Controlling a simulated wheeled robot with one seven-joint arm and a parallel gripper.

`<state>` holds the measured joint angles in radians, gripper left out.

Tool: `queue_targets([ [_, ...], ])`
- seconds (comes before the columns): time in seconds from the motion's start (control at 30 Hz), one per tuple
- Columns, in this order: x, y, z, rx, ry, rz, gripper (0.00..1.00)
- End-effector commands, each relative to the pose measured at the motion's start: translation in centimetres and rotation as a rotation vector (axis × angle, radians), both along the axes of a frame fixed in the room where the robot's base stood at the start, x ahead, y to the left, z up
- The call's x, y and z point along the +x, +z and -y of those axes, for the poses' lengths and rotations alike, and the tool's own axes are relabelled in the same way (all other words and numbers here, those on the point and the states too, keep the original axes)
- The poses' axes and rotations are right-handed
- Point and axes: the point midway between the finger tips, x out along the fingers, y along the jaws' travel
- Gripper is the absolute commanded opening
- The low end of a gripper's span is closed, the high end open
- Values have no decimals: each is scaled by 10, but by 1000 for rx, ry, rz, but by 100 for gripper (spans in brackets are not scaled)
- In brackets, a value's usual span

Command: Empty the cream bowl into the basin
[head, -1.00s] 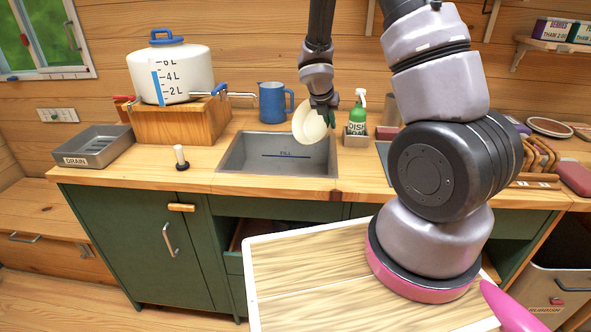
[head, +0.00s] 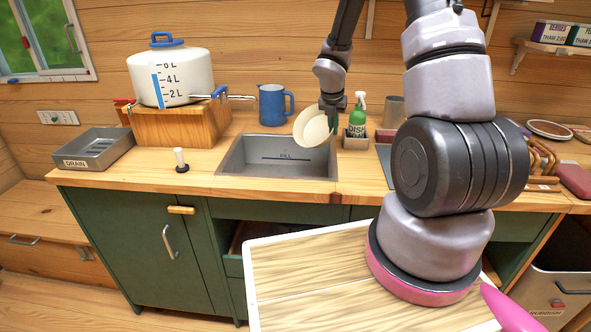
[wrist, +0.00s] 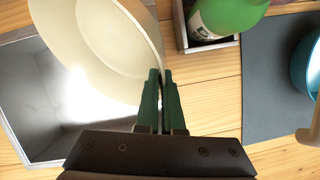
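The cream bowl (head: 312,128) hangs tilted on its side over the right part of the basin (head: 262,168), with its mouth facing left and toward the camera. My gripper (wrist: 163,92) is shut on the bowl's rim; in the head view it is at the bowl's upper right. The wrist view shows the bowl (wrist: 100,45) close up, its visible inside bare and smooth. The grey metal basin (wrist: 40,125) lies below it, with a FILL line on its back wall. I see no contents in the bowl or clearly on the basin floor.
A green dish soap bottle (head: 357,117) in a small box stands right of the basin, close to my gripper. A blue pitcher (head: 272,104) stands behind. A white water tank (head: 170,77) sits on a wooden block. A drain tray (head: 95,148) is at the left.

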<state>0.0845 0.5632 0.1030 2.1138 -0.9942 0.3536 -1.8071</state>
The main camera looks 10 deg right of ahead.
Motion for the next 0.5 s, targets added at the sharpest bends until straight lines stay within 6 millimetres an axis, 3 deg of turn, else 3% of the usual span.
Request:
queue_targets([
  [0.5, 7, -12, 14, 135, -4, -65, 0],
])
